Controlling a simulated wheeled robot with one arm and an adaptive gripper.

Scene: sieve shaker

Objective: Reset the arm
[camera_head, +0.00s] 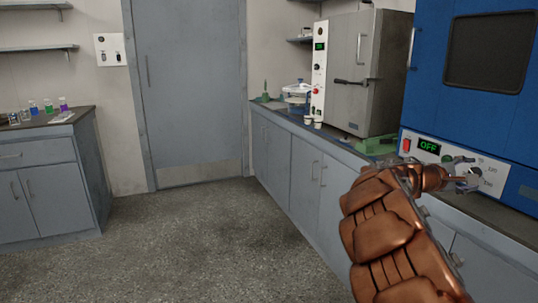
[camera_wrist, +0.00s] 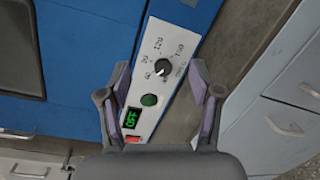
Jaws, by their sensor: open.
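My copper-coloured arm reaches up from the lower right in the head view, and my gripper (camera_head: 468,168) is at its end, in front of the control panel of a blue oven-like machine (camera_head: 440,85). In the wrist view my gripper (camera_wrist: 162,95) is open, with its two fingers apart and nothing between them. Between the fingers shows the white control panel (camera_wrist: 188,30) with a dark dial knob (camera_wrist: 162,68), a green button (camera_wrist: 149,100), a green-lit display (camera_wrist: 133,119) and a red switch (camera_wrist: 133,140). The head view display reads OFF. Whether a fingertip touches the panel I cannot tell.
A grey machine (camera_head: 360,75) stands on the right counter, with a white balance-like device (camera_head: 297,92) and small white cups (camera_head: 312,121) nearby. A left cabinet (camera_head: 50,180) holds small coloured bottles (camera_head: 48,105). The floor (camera_head: 200,240) before the grey door (camera_head: 190,90) is clear.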

